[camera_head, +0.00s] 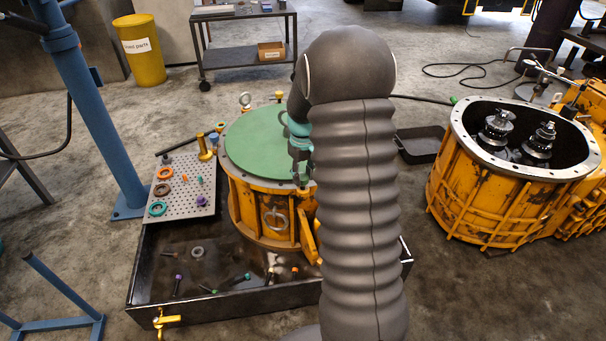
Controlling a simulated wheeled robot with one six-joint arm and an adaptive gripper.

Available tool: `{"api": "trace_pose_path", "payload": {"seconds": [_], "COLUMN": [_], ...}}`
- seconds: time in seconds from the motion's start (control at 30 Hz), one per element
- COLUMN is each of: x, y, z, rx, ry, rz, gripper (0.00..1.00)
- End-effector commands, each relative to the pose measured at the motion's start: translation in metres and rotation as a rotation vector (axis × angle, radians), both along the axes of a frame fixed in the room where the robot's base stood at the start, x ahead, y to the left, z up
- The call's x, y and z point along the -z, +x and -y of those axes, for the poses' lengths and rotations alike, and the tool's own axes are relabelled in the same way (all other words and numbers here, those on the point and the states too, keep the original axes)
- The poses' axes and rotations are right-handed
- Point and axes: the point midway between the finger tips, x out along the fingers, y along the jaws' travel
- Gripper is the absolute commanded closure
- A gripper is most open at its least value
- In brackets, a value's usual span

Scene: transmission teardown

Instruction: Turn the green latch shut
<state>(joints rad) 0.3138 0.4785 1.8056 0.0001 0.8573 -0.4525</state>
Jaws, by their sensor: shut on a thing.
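My gripper (299,172) shows partly beside my thick grey arm, pointing down at the right front rim of a yellow housing (250,205) with a flat green top (258,143). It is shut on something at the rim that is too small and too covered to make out. I cannot pick out the green latch for certain; my arm hides the right side of this housing.
The housing stands in a black tray (145,262) with loose bolts and a ring. A perforated plate (187,170) with coloured rings is at its left. An open yellow housing (480,200) with gears stands right. A blue post (90,105) rises left.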

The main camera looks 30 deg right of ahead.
Motion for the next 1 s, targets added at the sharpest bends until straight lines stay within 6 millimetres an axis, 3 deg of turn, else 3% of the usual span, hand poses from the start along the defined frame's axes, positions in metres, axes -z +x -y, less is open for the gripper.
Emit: {"api": "trace_pose_path", "payload": {"seconds": [0.7,0.73,0.8,1.0], "x": [0.0005,0.0005,0.0004,0.0002], "y": [-0.0006,-0.0006,-0.0005,-0.0003], "z": [0.0004,0.0004,0.0003,0.0002], "rx": [-0.07,-0.07,-0.069,-0.069], "ry": [0.0,0.0,0.0,0.0], "rz": [-0.002,-0.002,-0.002,-0.001], "gripper": [1.0,0.58,0.4,0.4]}}
